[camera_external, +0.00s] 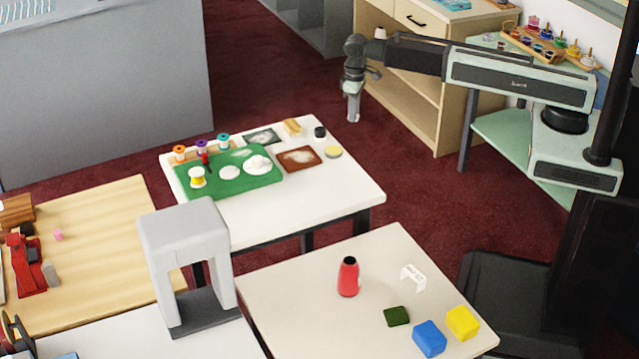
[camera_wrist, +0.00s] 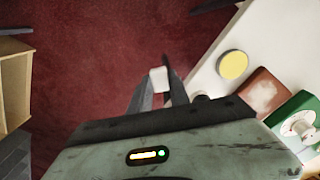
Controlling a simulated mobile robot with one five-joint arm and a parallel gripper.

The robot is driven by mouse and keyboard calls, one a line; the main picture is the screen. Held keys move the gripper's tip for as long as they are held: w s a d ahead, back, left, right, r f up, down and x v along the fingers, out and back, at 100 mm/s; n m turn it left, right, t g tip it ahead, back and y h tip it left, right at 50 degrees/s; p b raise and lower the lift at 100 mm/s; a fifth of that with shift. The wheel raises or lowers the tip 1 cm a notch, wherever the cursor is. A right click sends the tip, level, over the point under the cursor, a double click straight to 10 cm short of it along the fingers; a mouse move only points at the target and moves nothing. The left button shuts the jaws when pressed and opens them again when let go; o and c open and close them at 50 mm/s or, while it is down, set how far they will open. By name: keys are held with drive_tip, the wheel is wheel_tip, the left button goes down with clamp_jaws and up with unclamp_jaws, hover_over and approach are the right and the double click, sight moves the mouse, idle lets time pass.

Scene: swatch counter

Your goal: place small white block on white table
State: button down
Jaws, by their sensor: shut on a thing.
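The small white block (camera_wrist: 159,79) is between the fingertips of my gripper (camera_wrist: 157,83) in the wrist view, over the dark red floor. In the external view my gripper (camera_external: 353,108) points down beyond the back right side of the white table (camera_external: 335,197), above the carpet. The block is too small to make out clearly there. The white table's edge also shows at the right of the wrist view (camera_wrist: 208,76), apart from the block.
The white table carries a green mat (camera_external: 262,183), a brown square (camera_external: 300,159), a yellow disc (camera_external: 333,152) and a black jar (camera_external: 320,132). Its front right top is clear. A wooden shelf unit (camera_external: 425,100) stands behind. A cream table (camera_external: 310,282) stands in front.

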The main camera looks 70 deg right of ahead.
drive_tip(key=b, duration=0.1)
hover_over(310, 124)
drive_tip(key=shift+s+f, duration=0.35)
drive_tip(key=shift+f, duration=0.35)
drive_tip(key=f+b, duration=0.4)
drive_tip(key=shift+w, duration=0.25)
drive_tip(key=shift+r, duration=0.2)
drive_tip(key=shift+f, duration=0.1)
drive_tip(key=c, duration=1.6)
unclamp_jaws()
drive_tip(key=shift+f, duration=0.1)
drive_tip(key=shift+c, duration=0.2)
drive_tip(key=o, duration=0.4)
